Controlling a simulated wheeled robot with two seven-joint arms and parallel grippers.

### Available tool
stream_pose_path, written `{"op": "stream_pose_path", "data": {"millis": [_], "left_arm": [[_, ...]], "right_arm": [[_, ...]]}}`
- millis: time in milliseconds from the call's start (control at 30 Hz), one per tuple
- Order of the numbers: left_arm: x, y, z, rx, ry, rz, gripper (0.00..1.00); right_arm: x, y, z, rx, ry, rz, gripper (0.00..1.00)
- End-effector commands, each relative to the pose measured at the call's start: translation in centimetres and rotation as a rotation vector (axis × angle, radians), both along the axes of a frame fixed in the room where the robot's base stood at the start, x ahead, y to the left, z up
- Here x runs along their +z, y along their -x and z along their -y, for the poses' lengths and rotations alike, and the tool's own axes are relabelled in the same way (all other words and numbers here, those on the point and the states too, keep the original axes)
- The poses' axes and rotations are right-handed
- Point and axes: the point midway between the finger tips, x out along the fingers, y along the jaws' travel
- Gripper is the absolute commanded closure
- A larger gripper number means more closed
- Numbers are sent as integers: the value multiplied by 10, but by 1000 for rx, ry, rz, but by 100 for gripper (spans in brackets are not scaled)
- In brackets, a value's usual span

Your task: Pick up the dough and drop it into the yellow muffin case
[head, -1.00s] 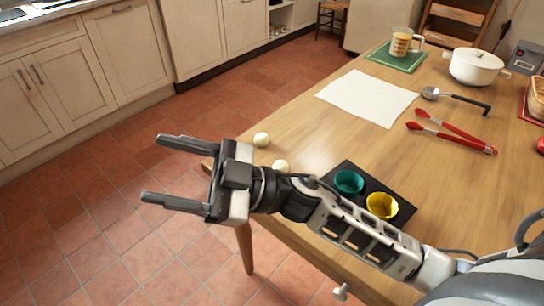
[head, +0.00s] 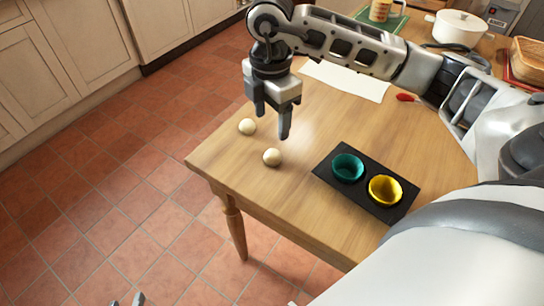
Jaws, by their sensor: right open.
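Two pale round dough balls lie on the wooden table near its left corner: a farther dough ball (head: 247,127) and a nearer dough ball (head: 272,157). My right gripper (head: 272,124) points down, open and empty, just above and behind the nearer ball and to the right of the farther one. The yellow muffin case (head: 385,190) sits in the right part of a black tray (head: 333,178), right of the dough, and looks empty. Only the fingertips of my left gripper (head: 127,300) show at the bottom edge, apart and over the floor.
A teal muffin case (head: 348,168) sits beside the yellow one. A white sheet (head: 345,80), a white pot (head: 458,28), a measuring cup (head: 380,10) and a basket (head: 528,58) stand farther back. Bare table lies between dough and tray.

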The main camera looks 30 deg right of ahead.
Motion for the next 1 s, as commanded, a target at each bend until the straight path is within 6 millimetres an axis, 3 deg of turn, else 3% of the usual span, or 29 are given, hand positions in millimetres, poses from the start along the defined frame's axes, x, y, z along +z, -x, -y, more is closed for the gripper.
{"op": "stream_pose_path", "data": {"millis": [100,433,700,1000], "left_arm": [[0,0,0,0,2,2,64],[2,-1,0,1,3,3,64],[3,0,0,1,-1,2,64],[-1,1,0,0,-3,-5,64]], "right_arm": [[-25,1,0,1,-1,-4,38],[-53,0,1,2,-2,-1,38],[-91,1,3,2,-3,-2,38],[-97,0,4,3,-3,1,38]]}}
